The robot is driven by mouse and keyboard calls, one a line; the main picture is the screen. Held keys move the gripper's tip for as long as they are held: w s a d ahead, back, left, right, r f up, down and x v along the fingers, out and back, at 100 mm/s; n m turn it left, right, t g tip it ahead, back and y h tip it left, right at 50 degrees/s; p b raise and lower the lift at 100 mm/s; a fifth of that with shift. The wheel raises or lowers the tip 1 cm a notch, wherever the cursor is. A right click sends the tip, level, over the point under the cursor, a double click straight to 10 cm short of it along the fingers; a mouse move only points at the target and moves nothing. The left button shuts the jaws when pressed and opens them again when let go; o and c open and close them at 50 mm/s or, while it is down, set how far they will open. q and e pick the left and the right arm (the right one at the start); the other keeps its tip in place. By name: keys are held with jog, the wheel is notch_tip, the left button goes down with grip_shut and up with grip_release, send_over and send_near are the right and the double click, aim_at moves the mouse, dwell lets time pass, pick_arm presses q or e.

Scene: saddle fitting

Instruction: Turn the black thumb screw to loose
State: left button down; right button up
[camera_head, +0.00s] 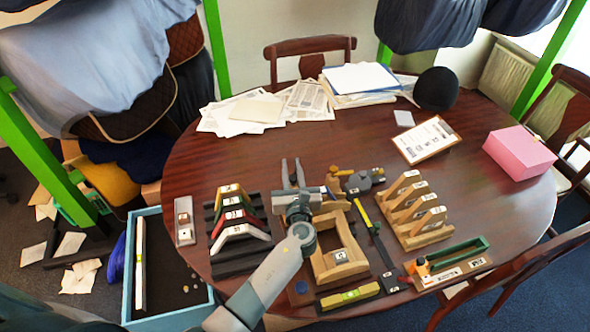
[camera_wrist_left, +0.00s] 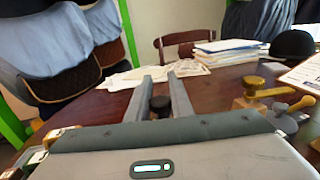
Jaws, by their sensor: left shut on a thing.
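The black thumb screw (camera_wrist_left: 160,104) shows as a dark knob between the two fingers of my left gripper (camera_wrist_left: 160,80) in the left wrist view. The gripper is shut on it. In the head view my left gripper (camera_head: 292,165) is above the table, its fingers pointing to the far side, behind the wooden frame (camera_head: 345,240). The screw is mostly hidden there by the fingers and wrist. What the screw is fitted into is hidden, and I cannot tell its turn. My right gripper is not in view.
A rack of coloured arches (camera_head: 235,215) stands left of my gripper. A grey clamp with brass parts (camera_head: 362,180) is close on its right. A slotted wooden stand (camera_head: 415,215), a green-handled tool (camera_head: 460,253) and a pink box (camera_head: 520,152) lie further right. Papers (camera_head: 255,110) lie behind.

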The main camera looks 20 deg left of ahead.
pick_arm(q)
jog(key=shift+s+a+n+g+y+b, duration=0.1)
jog(key=shift+a+n+g+y+b, duration=0.2)
jog(key=shift+n+g+y, duration=0.45)
jog(key=shift+s+a+n+g+y+b, duration=0.1)
jog(key=shift+n+g+y+b, duration=0.2)
jog(key=shift+n+y, duration=0.45)
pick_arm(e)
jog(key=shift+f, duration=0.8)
pick_arm(q)
jog(key=c, duration=1.6)
grip_release()
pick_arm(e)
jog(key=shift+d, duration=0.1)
